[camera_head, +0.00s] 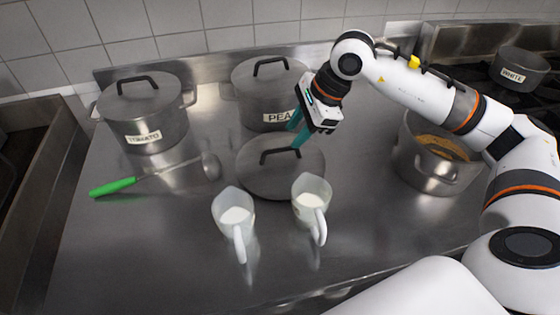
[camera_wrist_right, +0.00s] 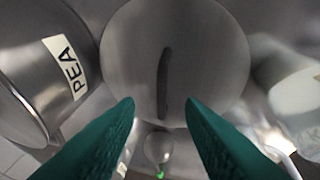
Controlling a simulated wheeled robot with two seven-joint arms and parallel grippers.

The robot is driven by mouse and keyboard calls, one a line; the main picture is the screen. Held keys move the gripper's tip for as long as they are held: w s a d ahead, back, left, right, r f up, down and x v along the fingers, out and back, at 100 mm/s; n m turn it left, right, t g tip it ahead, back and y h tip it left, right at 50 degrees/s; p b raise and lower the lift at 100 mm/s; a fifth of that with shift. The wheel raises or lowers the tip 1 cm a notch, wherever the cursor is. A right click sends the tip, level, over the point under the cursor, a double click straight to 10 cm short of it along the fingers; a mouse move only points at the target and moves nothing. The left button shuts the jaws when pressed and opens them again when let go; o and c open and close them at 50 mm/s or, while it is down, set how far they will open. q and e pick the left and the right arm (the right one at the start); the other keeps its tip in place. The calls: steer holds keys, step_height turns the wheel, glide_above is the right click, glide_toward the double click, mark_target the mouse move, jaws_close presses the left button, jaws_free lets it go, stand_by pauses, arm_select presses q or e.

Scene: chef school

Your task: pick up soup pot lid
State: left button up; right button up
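The soup pot lid (camera_head: 260,179) is a round grey metal lid with a dark bar handle, lying flat on the steel counter in front of the pot labelled PEA. In the right wrist view the lid (camera_wrist_right: 210,50) lies ahead of the fingers, its handle (camera_wrist_right: 164,82) lined up with the gap between them. My right gripper (camera_head: 298,134) is above and just behind the lid, with its teal fingers pointing down towards the handle. The wrist view shows the fingers (camera_wrist_right: 160,115) apart with nothing between them. My left gripper is not in view.
The lidded PEA pot (camera_head: 262,98) stands close behind the lid; a lidded TOMATO pot (camera_head: 148,122) is at left. Two white-filled jugs (camera_head: 231,218) (camera_head: 310,187) stand in front. A green-handled ladle (camera_head: 115,187) lies left. An open filled pot (camera_head: 424,176) stands right.

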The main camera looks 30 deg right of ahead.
mark_target(281, 150)
steer(key=shift+x, duration=0.9)
steer(key=p+x, duration=0.1)
steer(key=x, duration=0.4)
steer(key=shift+a+r+p, duration=0.1)
steer(key=shift+a+p, duration=0.2)
steer(key=shift+p, duration=0.1)
steer(key=shift+f, duration=0.2)
jaws_close()
